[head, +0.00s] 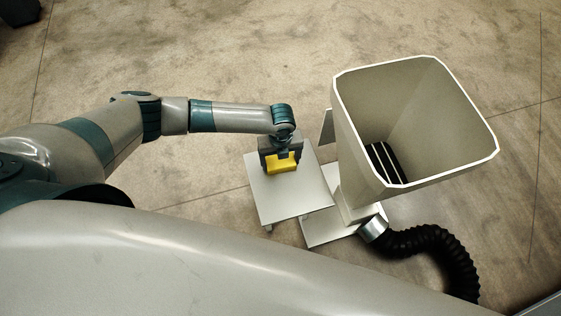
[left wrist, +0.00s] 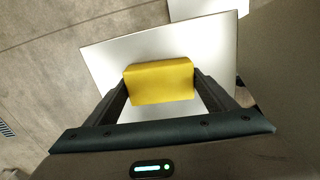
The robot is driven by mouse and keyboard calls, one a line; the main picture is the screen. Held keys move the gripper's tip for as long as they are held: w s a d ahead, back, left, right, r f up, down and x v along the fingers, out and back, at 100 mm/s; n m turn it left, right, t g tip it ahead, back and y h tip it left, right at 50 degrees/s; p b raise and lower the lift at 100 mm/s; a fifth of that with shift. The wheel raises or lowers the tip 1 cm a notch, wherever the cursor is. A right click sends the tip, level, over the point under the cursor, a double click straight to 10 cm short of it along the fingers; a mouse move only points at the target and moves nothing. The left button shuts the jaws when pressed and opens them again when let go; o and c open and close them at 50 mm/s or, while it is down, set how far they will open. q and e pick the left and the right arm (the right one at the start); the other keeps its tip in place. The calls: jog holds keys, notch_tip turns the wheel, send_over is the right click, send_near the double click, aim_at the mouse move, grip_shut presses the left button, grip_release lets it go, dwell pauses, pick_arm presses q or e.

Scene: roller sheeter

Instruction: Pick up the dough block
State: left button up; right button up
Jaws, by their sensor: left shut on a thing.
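The dough block (head: 282,167) is a yellow rectangular block over the small white table (head: 305,200). It also shows in the left wrist view (left wrist: 159,82), between the two dark fingers. My left gripper (head: 281,160) points down over the table and is shut on the block, with one finger at each end of it. I cannot tell whether the block touches the table top or is a little above it. My right gripper is not in view.
A large cream hopper (head: 415,120) with a wide open top stands right of the table, with dark slats inside at its bottom. A black ribbed hose (head: 435,240) runs from its base. The floor (head: 220,50) behind is clear.

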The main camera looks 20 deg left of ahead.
pick_arm(q)
jog(key=shift+r, duration=0.1)
jog(key=shift+r, duration=0.45)
jog(key=r+b, duration=0.1)
jog(key=d+r, duration=0.1)
jog(key=r, duration=0.1)
jog(key=shift+r+b, duration=0.1)
jog(key=shift+b, duration=0.3)
jog(key=s+d+r+b, duration=0.2)
jog(key=d+r, duration=0.4)
jog(key=d, duration=0.4)
jog(key=shift+s+d+r+b, duration=0.15)
jog(key=shift+s+r+b, duration=0.2)
jog(key=shift+s+r, duration=0.05)
